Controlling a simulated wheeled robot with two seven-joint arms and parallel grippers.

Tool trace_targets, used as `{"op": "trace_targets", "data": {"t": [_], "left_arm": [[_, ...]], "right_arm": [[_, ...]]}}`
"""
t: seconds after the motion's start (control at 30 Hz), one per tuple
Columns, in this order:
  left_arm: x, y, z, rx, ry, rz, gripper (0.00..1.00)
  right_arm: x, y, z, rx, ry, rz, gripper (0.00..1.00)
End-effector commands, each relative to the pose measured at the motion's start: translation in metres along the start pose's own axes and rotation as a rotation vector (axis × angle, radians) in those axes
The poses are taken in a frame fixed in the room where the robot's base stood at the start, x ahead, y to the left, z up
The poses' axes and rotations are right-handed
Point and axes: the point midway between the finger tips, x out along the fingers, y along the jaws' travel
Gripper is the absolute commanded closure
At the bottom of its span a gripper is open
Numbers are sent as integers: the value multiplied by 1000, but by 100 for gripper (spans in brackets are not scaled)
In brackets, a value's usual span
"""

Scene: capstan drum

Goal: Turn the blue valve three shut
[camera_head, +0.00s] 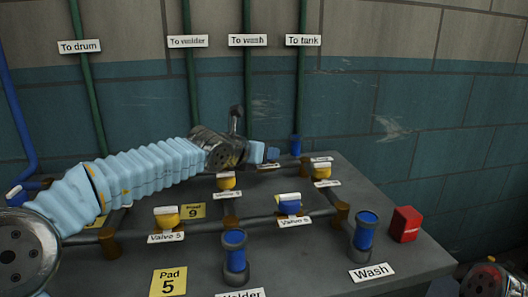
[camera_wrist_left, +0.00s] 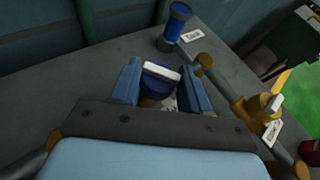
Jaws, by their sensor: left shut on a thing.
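My left gripper (camera_head: 264,153) reaches over the pipe bench from the left, with its blue fingers pointing right and down. In the left wrist view a blue valve (camera_wrist_left: 158,86) with a white handle bar (camera_wrist_left: 161,72) sits between the two fingers, and the gripper is shut on it. The bar lies across the gap, slightly slanted. In the head view this valve is mostly hidden behind the fingers, and its tag (camera_head: 268,166) is too small to read.
A second blue valve (camera_head: 289,207), tagged Valve 6, stands nearer. Yellow valves stand at the left (camera_head: 166,218), middle (camera_head: 226,182) and right (camera_head: 322,173). Blue-topped posts (camera_head: 235,252) (camera_head: 365,232) rise in front. A red block (camera_head: 405,224) sits at the right. The wall is behind.

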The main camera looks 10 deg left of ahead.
Motion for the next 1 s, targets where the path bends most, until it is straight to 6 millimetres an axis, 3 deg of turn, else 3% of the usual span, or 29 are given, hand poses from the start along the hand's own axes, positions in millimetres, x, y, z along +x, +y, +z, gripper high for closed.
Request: {"op": "trace_targets", "data": {"t": [0.3,0.83,0.87,1.0], "left_arm": [[1,4,0,38,10,-97,85],[1,4,0,50,13,-116,85],[1,4,0,50,13,-116,51],[1,4,0,51,13,-117,31]], "right_arm": [[0,0,0,0,0,0,57],[0,0,0,0,0,0,57],[0,0,0,0,0,0,57],[0,0,0,0,0,0,57]]}}
